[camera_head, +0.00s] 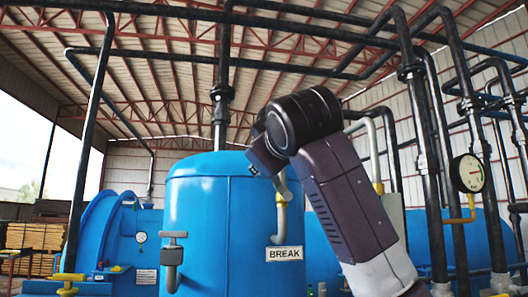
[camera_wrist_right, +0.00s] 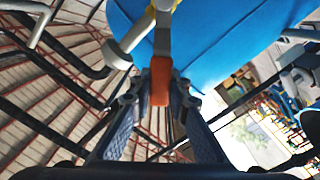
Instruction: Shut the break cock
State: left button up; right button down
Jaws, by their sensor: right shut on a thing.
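The break cock's pipe (camera_head: 282,215), with a yellow section, stands on the front of the blue tank above the white BREAK sign (camera_head: 285,253). My right arm reaches up from the lower right and covers the upper part of the cock in the head view. In the right wrist view, my right gripper (camera_wrist_right: 158,92) has its two dark fingers on either side of the cock's orange handle (camera_wrist_right: 160,80) and is shut on it. The handle points from the valve toward the palm. My left gripper is in neither view.
The blue tank (camera_head: 205,215) fills the space behind the cock. Another grey valve (camera_head: 173,255) is at its left. Black pipes (camera_head: 428,150) and a pressure gauge (camera_head: 467,173) stand to the right of my arm. Timber stacks (camera_head: 35,237) lie far left.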

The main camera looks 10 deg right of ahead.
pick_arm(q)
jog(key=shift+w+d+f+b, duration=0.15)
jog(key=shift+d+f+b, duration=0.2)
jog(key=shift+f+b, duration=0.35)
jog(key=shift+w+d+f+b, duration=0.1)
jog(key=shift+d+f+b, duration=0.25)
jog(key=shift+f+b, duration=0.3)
pick_arm(e)
jog(key=a+f+n, duration=0.3)
jog(key=f+n, duration=0.4)
jog(key=n, duration=0.2)
jog(key=shift+w+f+n, duration=0.1)
jog(key=shift+f+n, duration=0.05)
jog(key=shift+n, duration=0.15)
jog(key=c, duration=2)
grip_release()
jog(key=shift+c, duration=0.2)
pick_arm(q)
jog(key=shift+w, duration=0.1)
pick_arm(e)
jog(key=shift+o, duration=1.2)
jog(key=shift+r, duration=0.2)
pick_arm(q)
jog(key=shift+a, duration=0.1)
pick_arm(e)
jog(key=shift+s, duration=0.2)
jog(key=s, duration=1.2)
